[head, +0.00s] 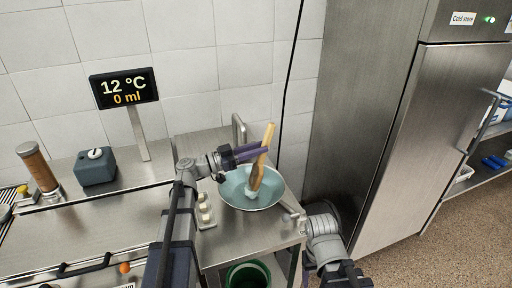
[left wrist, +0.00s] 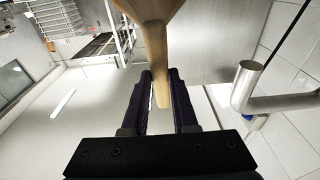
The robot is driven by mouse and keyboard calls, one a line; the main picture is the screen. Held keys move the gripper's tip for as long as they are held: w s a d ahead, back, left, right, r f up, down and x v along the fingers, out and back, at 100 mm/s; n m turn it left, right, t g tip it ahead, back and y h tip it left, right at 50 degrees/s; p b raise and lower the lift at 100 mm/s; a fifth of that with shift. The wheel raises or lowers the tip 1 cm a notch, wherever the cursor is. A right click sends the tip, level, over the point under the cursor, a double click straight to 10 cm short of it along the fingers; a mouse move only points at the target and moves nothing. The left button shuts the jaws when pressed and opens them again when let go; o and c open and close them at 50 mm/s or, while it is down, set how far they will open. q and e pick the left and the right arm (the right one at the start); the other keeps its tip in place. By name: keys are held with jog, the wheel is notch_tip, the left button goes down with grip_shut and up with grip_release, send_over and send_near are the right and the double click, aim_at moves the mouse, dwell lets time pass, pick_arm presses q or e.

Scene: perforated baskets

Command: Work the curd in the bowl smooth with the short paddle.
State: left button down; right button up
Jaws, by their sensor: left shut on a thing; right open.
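The wooden paddle (head: 257,172) stands tilted in the pale blue bowl (head: 234,196), its top leaning right. My left gripper (head: 256,152), with purple fingers, is shut on the paddle above the bowl. In the left wrist view the paddle (left wrist: 157,48) runs between the fingers of my left gripper (left wrist: 161,90). A small whitish lump of curd (head: 251,194) shows at the paddle's lower end; the paddle hides part of it. My right gripper (head: 290,208) is open and empty near the bowl's right side, seen only in part.
A small tray (head: 206,218) with white pieces lies left of the bowl on the steel table. A display (head: 124,88) reads 12 °C and 0 ml.

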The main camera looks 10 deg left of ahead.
pick_arm(q)
jog(key=shift+s+d, duration=0.1)
jog(key=shift+s, duration=0.1)
jog(key=shift+w, duration=0.15)
jog(key=shift+w+a+r, duration=0.15)
jog(key=shift+w+a, duration=0.45)
jog(key=shift+w, duration=0.2)
jog(key=shift+s, duration=0.1)
jog(key=shift+s+d, duration=0.6)
jog(key=shift+s, duration=0.25)
jog(key=shift+w, duration=0.15)
jog(key=shift+w+a, duration=0.6)
jog(key=shift+w, duration=0.2)
jog(key=shift+s+d, duration=0.1)
jog(key=shift+s, duration=0.05)
